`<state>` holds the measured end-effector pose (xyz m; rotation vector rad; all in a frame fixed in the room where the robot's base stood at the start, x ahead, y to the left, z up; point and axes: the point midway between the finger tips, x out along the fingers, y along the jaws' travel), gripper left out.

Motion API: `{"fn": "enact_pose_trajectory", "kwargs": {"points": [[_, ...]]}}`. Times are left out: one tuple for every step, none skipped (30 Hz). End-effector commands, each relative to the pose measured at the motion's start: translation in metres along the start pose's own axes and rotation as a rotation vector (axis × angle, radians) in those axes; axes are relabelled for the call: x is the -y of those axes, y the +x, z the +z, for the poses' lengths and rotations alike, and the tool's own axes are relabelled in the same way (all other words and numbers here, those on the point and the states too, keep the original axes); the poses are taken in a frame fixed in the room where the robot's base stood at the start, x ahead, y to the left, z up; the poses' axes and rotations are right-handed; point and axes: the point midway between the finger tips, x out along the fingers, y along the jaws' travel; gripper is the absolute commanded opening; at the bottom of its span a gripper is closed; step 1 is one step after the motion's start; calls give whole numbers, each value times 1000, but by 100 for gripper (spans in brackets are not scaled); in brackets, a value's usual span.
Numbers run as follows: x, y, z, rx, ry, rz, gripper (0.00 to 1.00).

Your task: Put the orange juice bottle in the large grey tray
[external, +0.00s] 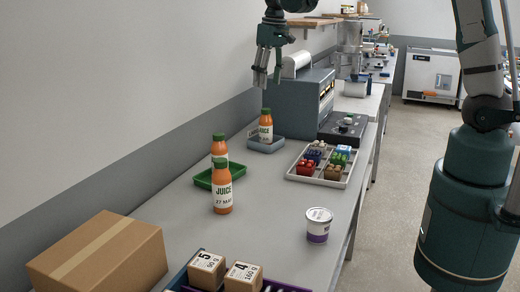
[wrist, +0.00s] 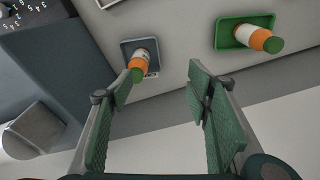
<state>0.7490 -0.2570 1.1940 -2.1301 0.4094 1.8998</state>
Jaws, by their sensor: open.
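My gripper (external: 265,82) is open and empty, high above the blue-grey tray (external: 279,147) at the wall side of the bench. An orange juice bottle with a green cap (external: 265,127) stands upright in that tray. In the wrist view the bottle (wrist: 142,59) and tray (wrist: 127,46) lie beyond my gripper's spread fingers (wrist: 155,85). A second bottle (external: 219,146) stands at the green tray (external: 204,180), partly hidden by a third bottle (external: 222,190) in front, labelled JUICE 27 MAY. In the wrist view one bottle (wrist: 262,39) stands in the green tray (wrist: 226,23).
A light grey tray (external: 293,176) holds several coloured blocks to the right. A dark grey machine (external: 302,103) stands behind. Bench space between the trays is clear.

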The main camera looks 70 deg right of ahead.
Motion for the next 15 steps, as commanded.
{"fn": "enact_pose_trajectory", "kwargs": {"points": [[7, -9, 8, -10, -10, -2, 49], [10, -14, 13, -18, -15, -2, 49], [14, -19, 18, -26, -21, -3, 49], [17, -24, 23, -32, -26, -4, 49], [19, -28, 27, -39, -31, -5, 49], [23, -34, 33, -48, -38, -7, 49], [26, -38, 37, -55, -43, -8, 49], [30, -42, 41, -61, -48, -9, 49], [33, -47, 47, -69, -54, -10, 49], [36, -51, 52, -76, -59, -11, 49], [38, -55, 56, -83, -64, -12, 49], [42, -59, 63, -91, -70, -13, 49], [44, -63, 68, -97, -75, -15, 49], [47, -66, 72, -104, -81, -16, 49], [50, -71, 79, -113, -87, -17, 49]]}}
